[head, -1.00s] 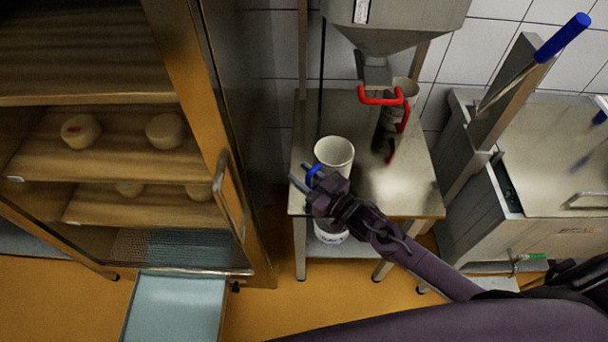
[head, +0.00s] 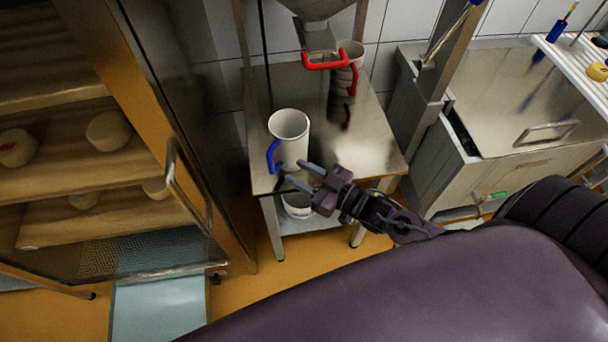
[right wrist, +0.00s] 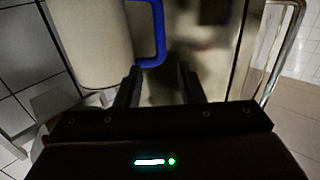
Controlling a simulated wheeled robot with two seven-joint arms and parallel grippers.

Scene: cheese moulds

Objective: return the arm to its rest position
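My right gripper (head: 299,175) is open and empty at the front edge of the steel table, just right of and below the white jug's blue handle. It also shows in the right wrist view (right wrist: 160,84), its two fingers spread with nothing between them. The white jug (head: 291,127) stands upright on the steel table (head: 345,153). In the right wrist view the jug (right wrist: 93,40) and its blue handle (right wrist: 156,30) are ahead of the fingers, to the left. My left gripper is not in view.
A wooden-shelved cabinet with cheeses (head: 109,131) stands left. A steel vat (head: 540,90) is at the right. A white bucket (head: 297,206) is below the table.

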